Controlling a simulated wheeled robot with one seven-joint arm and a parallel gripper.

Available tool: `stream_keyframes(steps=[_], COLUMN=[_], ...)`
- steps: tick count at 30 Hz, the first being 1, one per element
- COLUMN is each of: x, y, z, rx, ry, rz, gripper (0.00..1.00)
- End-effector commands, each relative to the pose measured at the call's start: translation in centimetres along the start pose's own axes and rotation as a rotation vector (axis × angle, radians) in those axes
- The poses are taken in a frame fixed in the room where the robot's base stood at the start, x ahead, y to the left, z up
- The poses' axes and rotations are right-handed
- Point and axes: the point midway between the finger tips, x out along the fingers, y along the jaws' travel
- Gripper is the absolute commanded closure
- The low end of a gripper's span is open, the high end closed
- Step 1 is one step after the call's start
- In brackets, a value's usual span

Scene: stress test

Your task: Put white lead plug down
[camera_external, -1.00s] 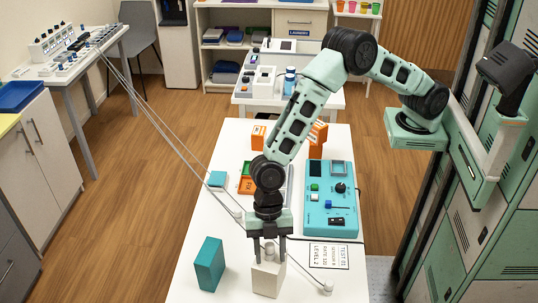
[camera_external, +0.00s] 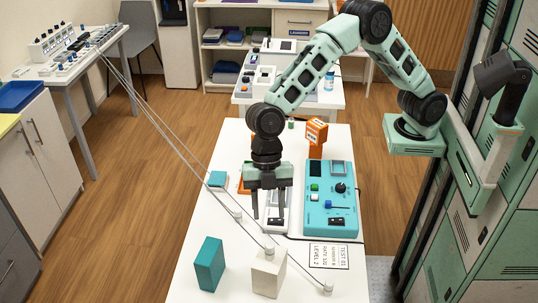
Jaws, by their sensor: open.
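Grey leads end in small pale plugs on and near the white table (camera_external: 195,240). One white lead plug (camera_external: 269,251) rests at the top of a cream block (camera_external: 267,276) near the front, apart from my gripper. Another pale plug (camera_external: 237,214) stands on the table to the left of my gripper, and one more (camera_external: 328,287) stands at the front right. My gripper (camera_external: 268,214) points down over the table behind the cream block. Its fingers are apart with no plug seen between them.
A teal block (camera_external: 209,264) stands left of the cream block. A teal control panel (camera_external: 329,200) lies to the right, with an orange block (camera_external: 316,135) behind it. A printed label (camera_external: 329,255) lies in front of the panel. The leads run to the left rear table (camera_external: 75,60).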

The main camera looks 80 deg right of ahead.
Motion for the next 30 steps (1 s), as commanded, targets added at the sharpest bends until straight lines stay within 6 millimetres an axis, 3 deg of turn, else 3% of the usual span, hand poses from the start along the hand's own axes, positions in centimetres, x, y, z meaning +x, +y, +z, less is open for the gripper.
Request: stream_keyframes(steps=[2,5,11,15,18,21,24,30], x=[-0.6,-2.1,-5.8,-7.4,-7.9,-8.1,-8.1,-8.1], y=[-0.9,-3.7,-14.1,-21.6,-25.7,-28.4,-29.9,-30.3], z=[0.0,0.5,3.9,7.8,10.5,12.5,13.7,14.1], rx=[0.028,0.126,0.485,0.743,0.893,0.999,1.056,1.078], ry=[-0.006,-0.031,-0.133,-0.211,-0.254,-0.281,-0.295,-0.3], rz=[0.0,-0.003,0.023,0.08,0.127,0.167,0.19,0.197], gripper=[0.56,0.56,0.56,0.56,0.56,0.56,0.56,0.56])
